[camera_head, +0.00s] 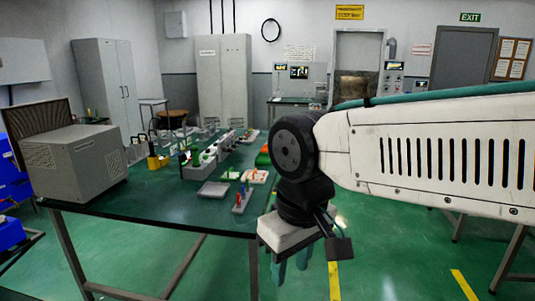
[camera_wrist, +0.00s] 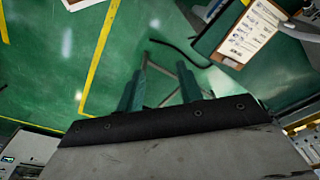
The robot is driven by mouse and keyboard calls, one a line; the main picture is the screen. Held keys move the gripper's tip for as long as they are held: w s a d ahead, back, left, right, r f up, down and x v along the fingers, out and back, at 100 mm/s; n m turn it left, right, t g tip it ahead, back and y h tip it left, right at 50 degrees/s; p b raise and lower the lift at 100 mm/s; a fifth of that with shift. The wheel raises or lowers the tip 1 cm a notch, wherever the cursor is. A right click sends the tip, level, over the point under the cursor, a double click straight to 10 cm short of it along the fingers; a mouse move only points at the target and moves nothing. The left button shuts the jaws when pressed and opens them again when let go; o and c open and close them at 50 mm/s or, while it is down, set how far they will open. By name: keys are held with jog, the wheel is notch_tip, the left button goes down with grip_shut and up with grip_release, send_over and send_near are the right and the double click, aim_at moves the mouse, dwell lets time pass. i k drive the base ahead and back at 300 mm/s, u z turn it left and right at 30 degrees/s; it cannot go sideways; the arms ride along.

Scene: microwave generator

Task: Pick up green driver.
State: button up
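A small grey rack (camera_head: 242,202) stands near the front right corner of the green-topped table (camera_head: 150,207). Several small upright tools with coloured handles stand in it, red and green or blue among them. They are too small to tell surely which is the green driver. My gripper (camera_head: 291,268) hangs to the right of the table's corner, pointing down, apart from the rack. In the wrist view its two green fingers (camera_wrist: 161,88) are spread with nothing between them, over the floor. No driver shows in the wrist view.
A grey box-shaped machine (camera_head: 77,160) stands at the table's left. Behind the rack are a flat grey tray (camera_head: 213,189) and a row of grey devices (camera_head: 208,158). A clipboard (camera_wrist: 250,32) shows in the wrist view. Green floor (camera_head: 380,255) lies right of the table.

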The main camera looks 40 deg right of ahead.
aim_at(195, 148)
jog(key=z, duration=0.3)
jog(key=k, duration=0.6)
jog(key=z, duration=0.6)
jog(key=i, duration=0.6)
jog(key=z, duration=0.65)
jog(key=i, duration=1.45)
jog(key=u, duration=1.2)
jog(key=i, duration=0.55)
jog(key=u, duration=0.6)
